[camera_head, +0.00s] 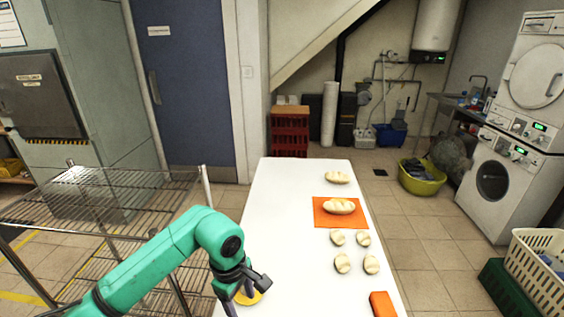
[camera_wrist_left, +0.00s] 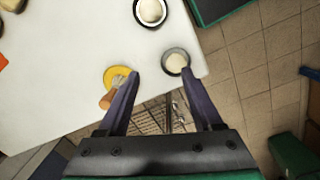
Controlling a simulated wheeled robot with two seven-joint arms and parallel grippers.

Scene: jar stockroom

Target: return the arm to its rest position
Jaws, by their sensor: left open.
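My left arm reaches in from the left in the head view, and its gripper (camera_head: 247,293) is low over the near left part of the white table (camera_head: 287,200). In the left wrist view the gripper (camera_wrist_left: 160,76) is open, with nothing between its fingers. A yellow disc (camera_wrist_left: 115,72) with an orange-brown piece (camera_wrist_left: 107,99) on its edge lies by the left fingertip. A dark-rimmed round dish with pale contents (camera_wrist_left: 175,62) shows by the right fingertip. The yellow disc (camera_head: 248,298) is partly hidden by the gripper in the head view. My right gripper is not seen.
A wire rack (camera_head: 95,205) stands left of the table, close to my arm. An orange mat (camera_head: 322,222) holds a loaf (camera_head: 339,207); another loaf (camera_head: 337,177) lies behind. Several small pale round items (camera_head: 342,263) are nearer. The table's middle left is clear.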

